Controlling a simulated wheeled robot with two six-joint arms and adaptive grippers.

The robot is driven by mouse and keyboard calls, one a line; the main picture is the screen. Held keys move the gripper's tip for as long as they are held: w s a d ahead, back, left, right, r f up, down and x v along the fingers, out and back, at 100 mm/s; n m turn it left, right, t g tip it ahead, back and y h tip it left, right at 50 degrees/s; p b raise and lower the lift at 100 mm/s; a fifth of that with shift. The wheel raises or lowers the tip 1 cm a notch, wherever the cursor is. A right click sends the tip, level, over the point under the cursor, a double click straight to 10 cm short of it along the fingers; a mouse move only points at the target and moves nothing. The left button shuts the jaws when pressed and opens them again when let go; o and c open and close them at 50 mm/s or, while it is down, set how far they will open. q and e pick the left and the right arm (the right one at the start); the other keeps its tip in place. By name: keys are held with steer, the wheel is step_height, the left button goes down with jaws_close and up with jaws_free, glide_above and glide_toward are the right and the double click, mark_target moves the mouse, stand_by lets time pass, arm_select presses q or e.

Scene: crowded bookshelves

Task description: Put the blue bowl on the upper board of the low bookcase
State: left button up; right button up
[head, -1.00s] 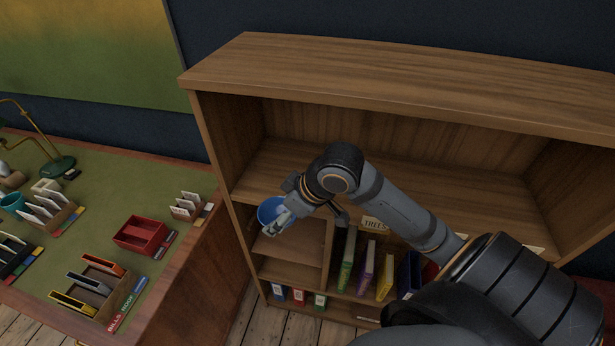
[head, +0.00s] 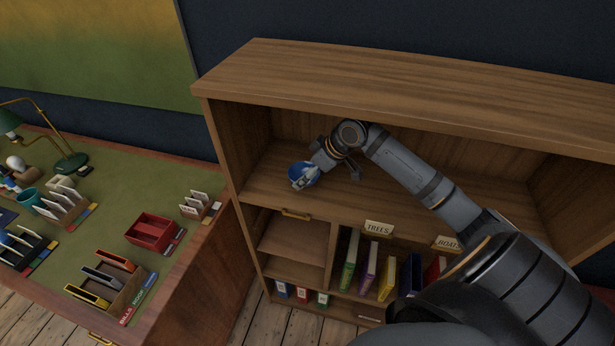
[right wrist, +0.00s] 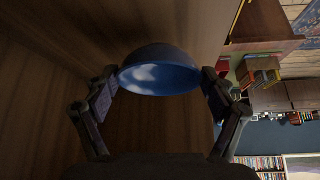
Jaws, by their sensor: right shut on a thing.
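The blue bowl (head: 304,174) is held in my right gripper (head: 305,182), over the left part of the upper board (head: 400,190) of the low bookcase (head: 400,75). In the right wrist view the bowl (right wrist: 160,72) sits between both fingers of the right gripper (right wrist: 160,85), which touch it on either side. I cannot tell whether the bowl touches the board. The arm hides part of the board. My left gripper is not in view.
The bookcase top is close above my arm. A green desk (head: 110,220) with a red tray (head: 153,230) and card holders stands at the left.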

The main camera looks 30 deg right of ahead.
steer(key=shift+f, duration=1.2)
steer(key=shift+f, duration=0.1)
steer(key=o, duration=1.1)
